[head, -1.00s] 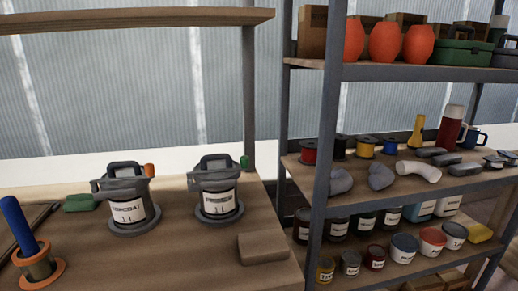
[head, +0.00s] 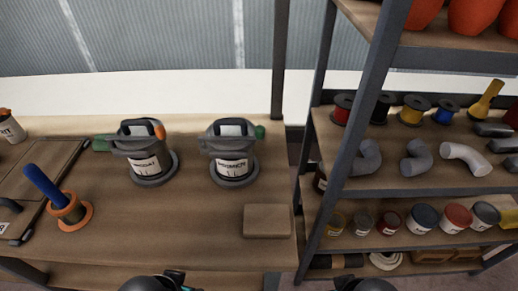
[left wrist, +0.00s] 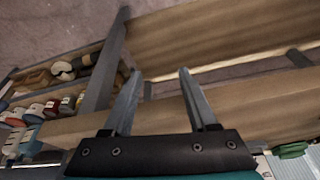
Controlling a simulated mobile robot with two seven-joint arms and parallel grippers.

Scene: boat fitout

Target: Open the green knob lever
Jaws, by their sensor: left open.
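The green knob (head: 260,131) sits at the right end of a dark grey lever on the right-hand labelled can (head: 233,168), upright on the wooden bench. A similar can (head: 148,166) on its left has an orange knob (head: 159,132). Whether each lever is open or closed is not clear. My left gripper (left wrist: 160,73) shows in the left wrist view, its two fingers apart with nothing between them. It is well away from the green knob. In the head view only dark parts of my arms show at the bottom edge. My right gripper is not in view.
A wooden block (head: 267,220) lies on the bench in front of the right can. A blue-handled tool stands in an orange holder (head: 68,208) at left.

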